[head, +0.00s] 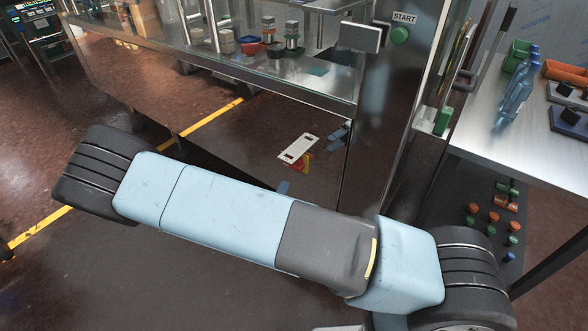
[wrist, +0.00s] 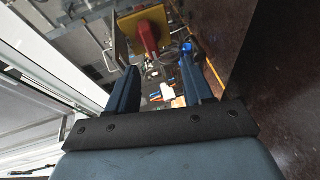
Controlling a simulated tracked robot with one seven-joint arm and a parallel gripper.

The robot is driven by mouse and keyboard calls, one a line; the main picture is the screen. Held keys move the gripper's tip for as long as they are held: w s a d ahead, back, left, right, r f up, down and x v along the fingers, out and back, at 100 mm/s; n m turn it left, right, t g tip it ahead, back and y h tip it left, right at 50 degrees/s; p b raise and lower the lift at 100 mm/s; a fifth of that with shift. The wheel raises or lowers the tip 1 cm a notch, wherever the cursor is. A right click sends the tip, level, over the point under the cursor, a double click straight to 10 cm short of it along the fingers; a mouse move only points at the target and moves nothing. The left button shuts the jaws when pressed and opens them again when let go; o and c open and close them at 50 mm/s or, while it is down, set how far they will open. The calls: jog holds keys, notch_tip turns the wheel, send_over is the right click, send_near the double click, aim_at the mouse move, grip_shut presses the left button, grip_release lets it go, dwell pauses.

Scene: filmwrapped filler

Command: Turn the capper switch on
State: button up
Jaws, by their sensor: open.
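A red rotary switch handle on a yellow plate (wrist: 147,32) shows at the top of the wrist view, beyond my fingertips; I take it for the capper switch. My gripper (wrist: 159,62) is open, with its two dark blue fingers apart and nothing between them. The handle lies ahead of the gap, and I see no contact with it. My arm crosses the head view and hides most of my gripper there.
A metal and glass machine (head: 250,68) stands behind my arm, with a green button (head: 400,35) under a START label. A steel table (head: 485,140) with bottles is at the right. In the wrist view, cables and small parts (wrist: 165,85) lie beyond the fingers.

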aim_at(293, 168)
jog(key=shift+n+t, duration=0.9)
jog(key=x, duration=1.3)
jog(key=shift+d+f, duration=0.1)
